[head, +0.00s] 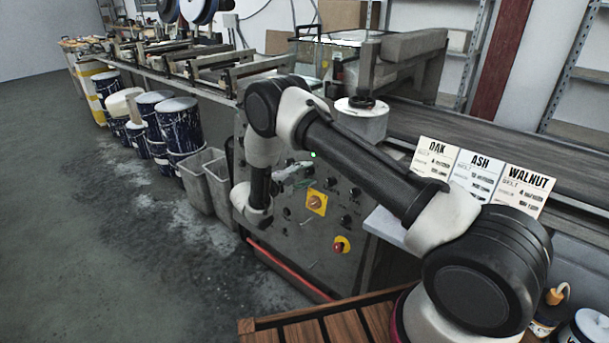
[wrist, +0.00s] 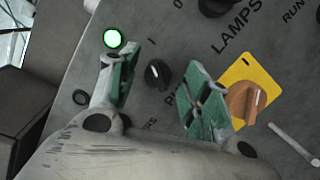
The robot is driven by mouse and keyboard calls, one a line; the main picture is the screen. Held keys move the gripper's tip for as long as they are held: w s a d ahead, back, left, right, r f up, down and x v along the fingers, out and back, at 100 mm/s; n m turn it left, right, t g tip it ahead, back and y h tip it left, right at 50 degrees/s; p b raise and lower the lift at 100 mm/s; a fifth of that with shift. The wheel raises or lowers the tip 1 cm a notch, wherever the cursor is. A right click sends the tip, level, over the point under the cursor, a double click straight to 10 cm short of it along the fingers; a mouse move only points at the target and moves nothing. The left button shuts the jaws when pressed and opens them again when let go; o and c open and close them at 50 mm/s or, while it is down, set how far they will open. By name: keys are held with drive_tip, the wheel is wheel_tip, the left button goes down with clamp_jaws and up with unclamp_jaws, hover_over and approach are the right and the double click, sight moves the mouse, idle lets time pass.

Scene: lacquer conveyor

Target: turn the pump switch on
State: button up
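A small black rotary knob (wrist: 157,74) with a white pointer mark sits on the grey control panel in the wrist view. A partly hidden label starting with "P" is beside it, so it may be the pump switch. "I" and "0" marks are printed above it. My gripper (wrist: 162,95) is open, its green-padded fingers on either side of the knob in the picture, with nothing held. Contact with the knob or panel cannot be told. In the head view my gripper (head: 298,180) is at the panel, and the knob cannot be made out there.
A lit green lamp (wrist: 113,38) is up and left of the knob. An orange switch on a yellow plate (wrist: 262,82) is close to the right finger. A red-and-yellow button (head: 341,245) is lower on the panel. Grey bins (head: 207,181) stand left of the panel.

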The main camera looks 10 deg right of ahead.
drive_tip(key=f+v, duration=0.1)
drive_tip(key=v, duration=1.1)
drive_tip(key=shift+r, duration=0.4)
